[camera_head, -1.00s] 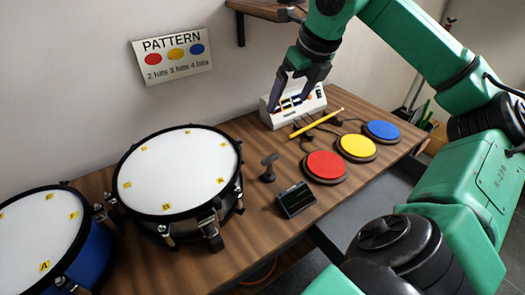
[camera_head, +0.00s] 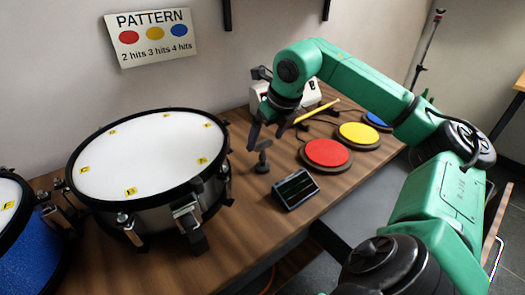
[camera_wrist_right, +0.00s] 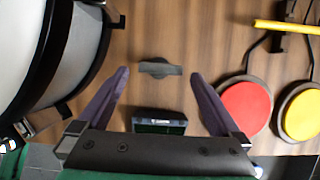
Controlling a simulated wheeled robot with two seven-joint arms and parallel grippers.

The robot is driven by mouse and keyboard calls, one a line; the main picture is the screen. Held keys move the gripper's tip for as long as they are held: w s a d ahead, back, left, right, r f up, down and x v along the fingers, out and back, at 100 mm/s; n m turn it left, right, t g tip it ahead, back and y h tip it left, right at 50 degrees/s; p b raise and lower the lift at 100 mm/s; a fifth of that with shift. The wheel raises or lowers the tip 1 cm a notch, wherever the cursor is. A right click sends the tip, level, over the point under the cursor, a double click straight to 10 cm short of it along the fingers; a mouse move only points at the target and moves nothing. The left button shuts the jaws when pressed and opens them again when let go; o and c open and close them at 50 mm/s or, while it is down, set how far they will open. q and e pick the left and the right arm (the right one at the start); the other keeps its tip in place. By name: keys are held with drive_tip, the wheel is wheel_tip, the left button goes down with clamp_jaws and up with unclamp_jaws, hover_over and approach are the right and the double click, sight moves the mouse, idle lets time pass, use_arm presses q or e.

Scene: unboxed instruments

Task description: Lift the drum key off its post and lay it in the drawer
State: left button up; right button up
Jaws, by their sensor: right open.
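The drum key (camera_head: 263,147) stands upright on its short dark post on the wooden table, between the white snare drum and the red pad. In the right wrist view the drum key (camera_wrist_right: 160,68) shows from above as a dark bar, ahead of and between the fingertips. My right gripper (camera_head: 267,140) is open and empty, fingers pointing down above the drum key; its fingers also show spread in the right wrist view (camera_wrist_right: 159,76). I cannot tell whether it touches the key. No drawer is clearly recognisable; a grey surface shows below the table's front edge. My left gripper is not in view.
A small dark-screened device (camera_head: 295,189) lies just in front of the key. The snare drum (camera_head: 150,165) is close on the left. Red (camera_head: 326,153) and yellow (camera_head: 358,134) pads are to the right. A yellow stick (camera_head: 317,111) and a white box (camera_head: 307,95) are behind.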

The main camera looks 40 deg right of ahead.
sight(264, 142)
drive_tip(key=x, duration=0.4)
drive_tip(key=shift+w+d+f, duration=0.1)
drive_tip(key=shift+w+f, duration=0.05)
drive_tip(key=shift+f, duration=0.1)
drive_tip(key=shift+r, duration=0.1)
drive_tip(key=c, duration=1.3)
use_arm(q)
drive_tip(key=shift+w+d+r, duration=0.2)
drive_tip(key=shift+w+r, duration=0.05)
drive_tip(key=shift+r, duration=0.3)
